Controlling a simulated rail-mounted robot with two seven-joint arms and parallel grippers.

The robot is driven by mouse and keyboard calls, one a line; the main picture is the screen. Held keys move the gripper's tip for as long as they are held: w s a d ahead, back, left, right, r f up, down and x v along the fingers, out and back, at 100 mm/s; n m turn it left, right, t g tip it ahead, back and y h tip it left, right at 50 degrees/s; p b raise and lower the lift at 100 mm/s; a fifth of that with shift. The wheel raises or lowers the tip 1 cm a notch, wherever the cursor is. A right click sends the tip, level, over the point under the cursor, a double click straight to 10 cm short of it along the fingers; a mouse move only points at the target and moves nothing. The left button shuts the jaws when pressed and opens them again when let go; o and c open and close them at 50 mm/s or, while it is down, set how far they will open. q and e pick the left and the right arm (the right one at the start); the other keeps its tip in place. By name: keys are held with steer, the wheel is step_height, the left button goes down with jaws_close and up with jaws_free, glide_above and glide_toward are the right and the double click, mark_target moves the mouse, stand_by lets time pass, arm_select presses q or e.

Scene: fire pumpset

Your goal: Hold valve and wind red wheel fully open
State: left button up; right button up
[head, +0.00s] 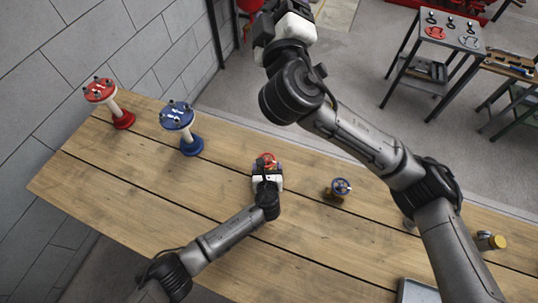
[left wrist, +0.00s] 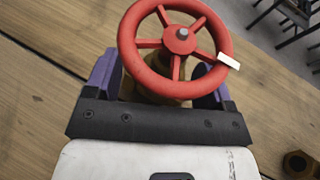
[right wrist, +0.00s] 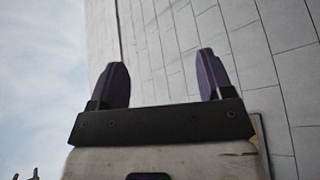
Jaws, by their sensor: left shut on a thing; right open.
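The valve with the red wheel stands on the wooden table, and its red wheel (head: 268,159) shows just beyond my left gripper. In the left wrist view the red wheel (left wrist: 176,40) is spoked, with a grey centre nut and a white mark on its right rim. My left gripper (left wrist: 160,88) is shut on the brass valve body below the wheel, with one purple finger on each side. Most of the body is hidden by the wheel and gripper. My right gripper (right wrist: 165,82) is open and empty, raised in the air away from the valve, facing a wall.
A blue-wheeled valve (head: 341,187) stands on the table to the right. A red stand (head: 101,92) and a blue stand (head: 177,117) are at the left end. A grey tray (head: 418,291) lies at the front right. Side tables with tools (head: 450,32) stand behind.

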steer(key=w+a+f+n+g+y, duration=0.2)
steer(key=w+a+n+y, duration=0.45)
steer(key=n+y, duration=0.45)
steer(key=g+h, duration=0.9)
steer(key=g, duration=1.2)
glide_toward(267, 159)
steer(key=shift+m, duration=0.3)
steer(key=x, duration=0.8)
steer(key=shift+f, duration=0.3)
